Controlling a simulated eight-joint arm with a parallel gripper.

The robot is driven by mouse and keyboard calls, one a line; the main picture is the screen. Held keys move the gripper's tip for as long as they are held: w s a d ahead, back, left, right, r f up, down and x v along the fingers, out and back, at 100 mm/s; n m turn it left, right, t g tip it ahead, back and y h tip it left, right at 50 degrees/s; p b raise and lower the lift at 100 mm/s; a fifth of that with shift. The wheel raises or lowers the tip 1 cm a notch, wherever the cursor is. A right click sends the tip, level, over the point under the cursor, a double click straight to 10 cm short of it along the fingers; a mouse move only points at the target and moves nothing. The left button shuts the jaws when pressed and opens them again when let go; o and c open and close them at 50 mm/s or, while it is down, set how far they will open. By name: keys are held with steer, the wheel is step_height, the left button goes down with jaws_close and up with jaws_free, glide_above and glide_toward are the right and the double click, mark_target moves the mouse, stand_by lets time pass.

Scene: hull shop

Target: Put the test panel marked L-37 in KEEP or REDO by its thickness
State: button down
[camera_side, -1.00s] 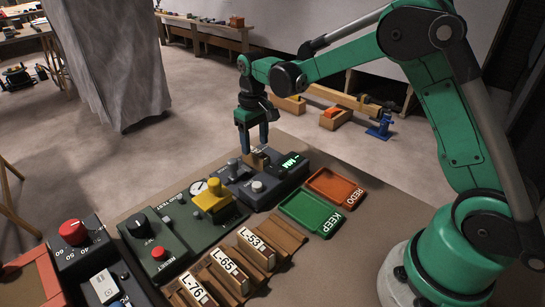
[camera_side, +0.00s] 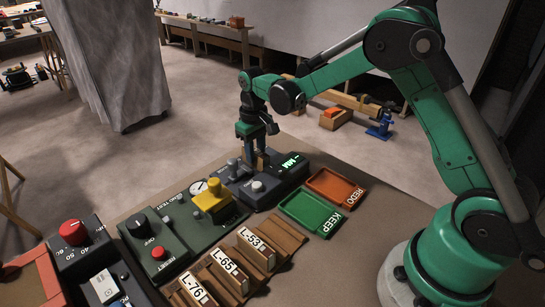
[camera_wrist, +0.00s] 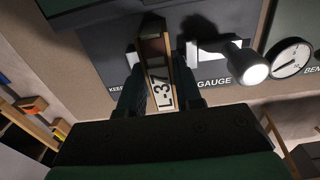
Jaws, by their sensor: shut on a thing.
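The test panel marked L-37 (camera_wrist: 161,75) is a narrow wooden-edged piece with a white label, between my fingers in the wrist view. In the side view the panel (camera_side: 262,160) stands upright at the dark thickness gauge (camera_side: 245,186). My gripper (camera_side: 258,160) points down over the gauge, shut on the panel. The gauge has a green lit readout (camera_side: 291,161) ending in MM; its figures are too small to read. The green KEEP tray (camera_side: 296,203) and the orange REDO tray (camera_side: 343,183) lie to the right and look empty.
A slotted wooden rack (camera_side: 287,236) holds panels L-53 (camera_side: 254,245), L-65 (camera_side: 229,271) and L-76 (camera_side: 195,293). A green tester (camera_side: 176,250) with a yellow block (camera_side: 213,200) stands left of the gauge.

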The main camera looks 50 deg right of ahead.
mark_target(256, 151)
steer(key=shift+r, duration=3.45)
steer(key=s+d, duration=0.1)
steer(key=s, duration=0.1)
steer(key=s+d, duration=0.2)
steer(key=s, duration=0.1)
steer(key=s+d+r, duration=0.1)
steer(key=s, duration=0.2)
steer(key=shift+s+d+r, duration=0.1)
steer(key=shift+s+d, duration=0.15)
steer(key=shift+d, duration=0.1)
steer(key=s+d+f, duration=0.1)
steer(key=s+d, duration=0.1)
steer(key=s, duration=0.6)
steer(key=shift+s+a+f, duration=0.1)
steer(key=shift+f, duration=1.5)
steer(key=shift+a+f, duration=0.1)
steer(key=shift+f, duration=1.5)
steer(key=shift+f, duration=0.5)
steer(key=c, duration=0.5)
jaws_free()
